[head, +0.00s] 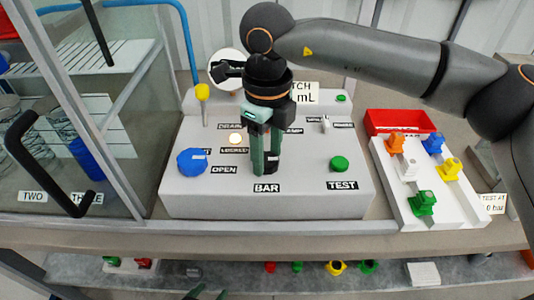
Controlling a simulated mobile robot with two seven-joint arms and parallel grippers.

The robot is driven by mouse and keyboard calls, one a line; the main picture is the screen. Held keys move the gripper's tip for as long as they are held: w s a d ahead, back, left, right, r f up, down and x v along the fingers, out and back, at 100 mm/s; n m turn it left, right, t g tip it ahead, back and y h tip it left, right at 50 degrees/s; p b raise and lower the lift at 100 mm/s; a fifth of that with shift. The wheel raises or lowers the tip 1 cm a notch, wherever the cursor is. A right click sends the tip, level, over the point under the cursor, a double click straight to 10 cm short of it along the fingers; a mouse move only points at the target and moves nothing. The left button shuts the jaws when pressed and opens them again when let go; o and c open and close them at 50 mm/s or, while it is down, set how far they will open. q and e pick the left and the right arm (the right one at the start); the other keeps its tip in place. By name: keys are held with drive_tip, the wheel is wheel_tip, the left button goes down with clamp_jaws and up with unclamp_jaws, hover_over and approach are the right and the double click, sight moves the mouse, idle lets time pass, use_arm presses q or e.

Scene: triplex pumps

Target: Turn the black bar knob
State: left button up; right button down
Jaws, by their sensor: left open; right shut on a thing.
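My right gripper (265,168) reaches down from above onto the grey panel box (310,205). Its green fingers are shut on the black bar knob (266,169), just behind the BAR label (266,188). The fingers hide most of the knob, so I cannot tell its angle.
A blue knob (192,161) and a green TEST button (339,163) flank the fingers. A yellow-tipped lever (203,92) stands behind. A white rack (410,190) with coloured fittings and a red bin (400,121) lie right. A glass-doored cabinet (70,120) stands left.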

drive_tip(key=n, duration=0.4)
drive_tip(key=shift+n, duration=0.4)
drive_tip(key=n, duration=0.3)
drive_tip(key=shift+n+b, duration=0.3)
drive_tip(key=n, duration=0.4)
drive_tip(key=shift+w+n, duration=0.1)
drive_tip(key=shift+n, duration=2.1)
drive_tip(key=shift+c, duration=1.3)
unclamp_jaws()
drive_tip(key=shift+r, duration=0.1)
